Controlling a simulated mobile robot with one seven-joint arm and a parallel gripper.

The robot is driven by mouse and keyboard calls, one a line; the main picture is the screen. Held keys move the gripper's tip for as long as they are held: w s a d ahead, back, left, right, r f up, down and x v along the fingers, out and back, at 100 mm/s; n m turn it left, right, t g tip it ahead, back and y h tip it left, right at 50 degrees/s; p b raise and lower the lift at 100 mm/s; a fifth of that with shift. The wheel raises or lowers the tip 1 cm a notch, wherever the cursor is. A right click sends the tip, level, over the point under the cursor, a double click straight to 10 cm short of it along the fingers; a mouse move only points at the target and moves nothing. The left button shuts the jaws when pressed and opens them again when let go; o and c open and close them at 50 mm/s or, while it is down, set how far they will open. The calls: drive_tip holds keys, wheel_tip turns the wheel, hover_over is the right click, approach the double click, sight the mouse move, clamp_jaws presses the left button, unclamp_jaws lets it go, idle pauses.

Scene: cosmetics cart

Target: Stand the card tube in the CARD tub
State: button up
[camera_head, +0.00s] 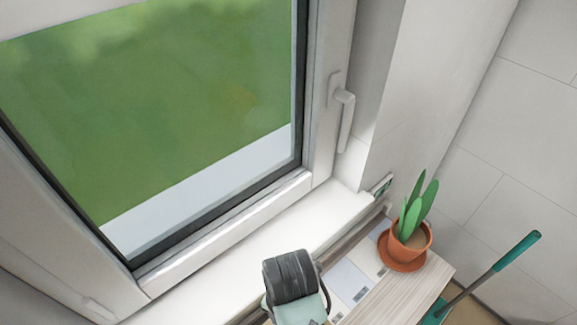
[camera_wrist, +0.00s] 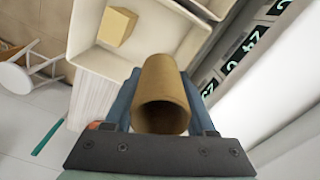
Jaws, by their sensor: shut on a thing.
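In the wrist view my gripper (camera_wrist: 164,88) is shut on the brown card tube (camera_wrist: 162,98). The tube's open round end faces the camera, and its far end points towards the tubs. A pale tub (camera_wrist: 80,28) lies beyond it at the upper left, with a small tan cardboard block (camera_wrist: 118,27) inside. I cannot read which one is the CARD tub. In the head view the dark end of my arm is at the bottom, and the tube is not visible.
A potted plant (camera_head: 410,238) stands on the wooden top (camera_head: 392,295) in the head view. A teal-handled tool (camera_head: 512,252) leans to its right. A window (camera_head: 170,110) is behind. Dark labels (camera_wrist: 245,50) line the right in the wrist view. A white stool (camera_wrist: 14,78) is far left.

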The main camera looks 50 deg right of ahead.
wheel_tip(320, 180, down, 17)
drive_tip(key=shift+d+f+b, duration=0.1)
drive_tip(key=shift+b, duration=0.95)
drive_tip(key=o, duration=1.3)
drive_tip(key=shift+f, duration=0.15)
wheel_tip(320, 180, up, 12)
drive_tip(key=shift+r, duration=0.2)
